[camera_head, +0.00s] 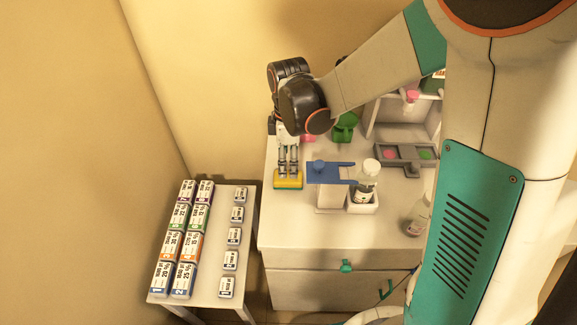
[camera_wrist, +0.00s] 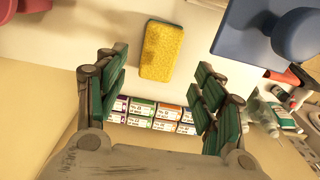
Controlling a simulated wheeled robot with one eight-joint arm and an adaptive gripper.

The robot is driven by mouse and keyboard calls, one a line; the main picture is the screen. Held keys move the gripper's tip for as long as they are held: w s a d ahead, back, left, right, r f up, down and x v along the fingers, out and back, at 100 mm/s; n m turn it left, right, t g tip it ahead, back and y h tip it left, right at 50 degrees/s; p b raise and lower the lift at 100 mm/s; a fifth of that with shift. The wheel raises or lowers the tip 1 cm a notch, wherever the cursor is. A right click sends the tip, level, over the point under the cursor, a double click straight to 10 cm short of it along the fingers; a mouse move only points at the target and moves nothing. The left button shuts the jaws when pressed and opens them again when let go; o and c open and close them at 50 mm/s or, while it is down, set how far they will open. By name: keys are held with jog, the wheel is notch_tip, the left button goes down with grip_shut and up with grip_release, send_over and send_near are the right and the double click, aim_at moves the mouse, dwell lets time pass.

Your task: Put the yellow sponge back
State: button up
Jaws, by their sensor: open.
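The yellow sponge (camera_head: 288,180) lies on the white cabinet top (camera_head: 285,225), near its left edge. It has a thin green layer along its edge. In the wrist view the sponge (camera_wrist: 161,51) lies ahead of and between the fingers, with clear space on both sides. My gripper (camera_head: 289,168) points down close above the sponge in the head view. In the wrist view my gripper (camera_wrist: 163,90) is open, with its green-padded fingers wide apart and nothing between the pads.
A blue flat piece with a knob (camera_head: 320,168) stands just right of the sponge. A bottle (camera_head: 366,178) sits in a white holder beside it. A grey tray (camera_head: 404,156) and a green item (camera_head: 345,127) are behind. A low side table (camera_head: 208,290) holds several labelled boxes.

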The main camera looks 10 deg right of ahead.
jog(key=s+d+r+m+t, duration=0.1)
jog(key=s+d+r+m, duration=0.1)
jog(key=r, duration=0.2)
jog(key=s+d+r+m+t, duration=0.1)
jog(key=s+r+m, duration=0.1)
jog(key=r, duration=0.3)
jog(key=s+d+r+m+t+p, duration=0.1)
jog(key=s+d+r+m, duration=0.1)
jog(key=s+r+m, duration=0.1)
jog(key=shift+d+r, duration=0.35)
jog(key=shift+r, duration=0.5)
jog(key=s+d+r+m+t, duration=0.3)
jog(key=s+d+m+t, duration=0.1)
jog(key=s+m, duration=0.4)
jog(key=shift+s+d+m, duration=0.4)
jog(key=shift+s+d, duration=0.1)
jog(key=shift+s, duration=0.15)
jog(key=shift+f+b, duration=0.7)
jog(key=shift+b, duration=0.2)
